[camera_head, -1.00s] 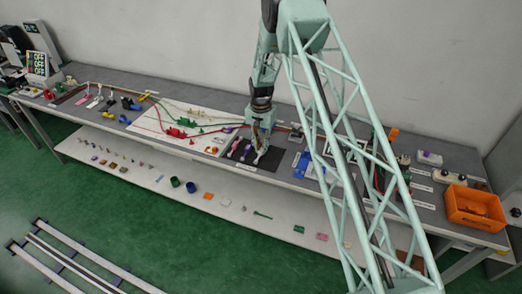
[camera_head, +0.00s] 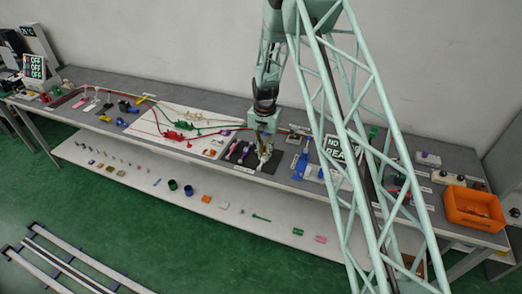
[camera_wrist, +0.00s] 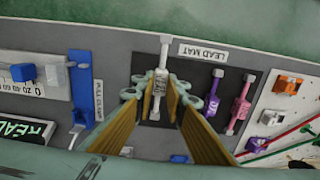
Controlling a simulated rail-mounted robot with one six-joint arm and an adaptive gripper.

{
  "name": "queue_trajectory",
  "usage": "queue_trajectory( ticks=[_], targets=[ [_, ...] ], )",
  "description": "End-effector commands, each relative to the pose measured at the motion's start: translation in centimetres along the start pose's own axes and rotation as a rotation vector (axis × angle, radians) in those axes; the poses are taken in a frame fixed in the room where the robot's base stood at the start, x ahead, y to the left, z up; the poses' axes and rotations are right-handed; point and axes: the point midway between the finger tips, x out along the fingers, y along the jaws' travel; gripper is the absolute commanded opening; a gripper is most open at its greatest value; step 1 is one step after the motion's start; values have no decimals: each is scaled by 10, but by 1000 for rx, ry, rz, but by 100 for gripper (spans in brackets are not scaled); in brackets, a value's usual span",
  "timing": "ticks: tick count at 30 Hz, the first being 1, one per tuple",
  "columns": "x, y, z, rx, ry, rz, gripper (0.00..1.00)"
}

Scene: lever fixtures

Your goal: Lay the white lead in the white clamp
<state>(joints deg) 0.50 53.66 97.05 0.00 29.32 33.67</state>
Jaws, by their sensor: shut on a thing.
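The white lead (camera_wrist: 164,50) lies between the gold-coloured fingers of my gripper (camera_wrist: 158,103) in the wrist view, its white end sticking out past the dark lead mat (camera_wrist: 202,114). The fingers are closed on its labelled middle. I cannot tell whether it is clear of the mat. In the head view my gripper (camera_head: 263,152) is low over the mat, and the lead is hardly visible there. A small white clamp (camera_wrist: 270,118) stands on the white board to the right in the wrist view, between an orange clamp (camera_wrist: 287,86) and a purple clamp (camera_wrist: 257,145).
A purple lead (camera_wrist: 217,93) and a pink lead (camera_wrist: 240,104) lie on the mat beside my gripper. A blue pull clamp fixture (camera_wrist: 82,87) stands to the left in the wrist view. Red and green cables cross the white board (camera_head: 170,117). An orange bin (camera_head: 474,207) stands at the right.

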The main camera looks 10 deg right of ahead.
Motion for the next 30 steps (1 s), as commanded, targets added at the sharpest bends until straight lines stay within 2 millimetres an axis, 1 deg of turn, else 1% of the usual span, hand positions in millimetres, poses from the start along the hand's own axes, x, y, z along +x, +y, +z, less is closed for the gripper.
queue_trajectory(
  ticks=[1, 6, 15, 21, 30],
  targets=[
    [-1, 7, 7, 0, 0, 0, 3],
    [-4, 27, 29, 1, 0, 0, 3],
    [-8, 53, 57, 1, 1, 0, 3],
    [-8, 61, 66, 1, 1, -1, 3],
    [-9, 64, 69, 0, 1, -1, 3]
  ],
)
